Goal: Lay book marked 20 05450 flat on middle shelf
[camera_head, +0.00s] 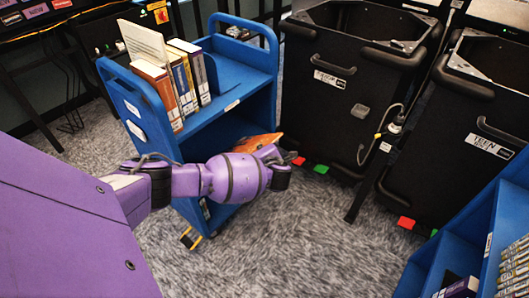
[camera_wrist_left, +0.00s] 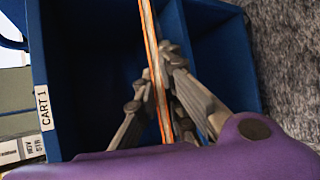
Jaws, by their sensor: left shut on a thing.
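A thin orange book (camera_head: 258,143) shows beyond my left forearm in the head view, at the open lower part of the blue cart (camera_head: 243,62). Its marking cannot be read. In the left wrist view, the book (camera_wrist_left: 152,62) is seen edge-on as a pale strip with orange borders. My left gripper (camera_wrist_left: 158,82) is shut on it, with a finger on each side. The blue cart (camera_wrist_left: 42,75), labelled CART 1, lies behind the book, its dark shelf space open. In the head view, my wrist hides the left fingers and part of the shelf. My right gripper is not in view.
Several upright books (camera_head: 188,70) stand on the cart's top shelf. Black bins (camera_head: 345,85) stand close to the cart's right. Another blue shelf unit (camera_head: 460,240) is at lower right. Carpet (camera_head: 300,240) is clear between them.

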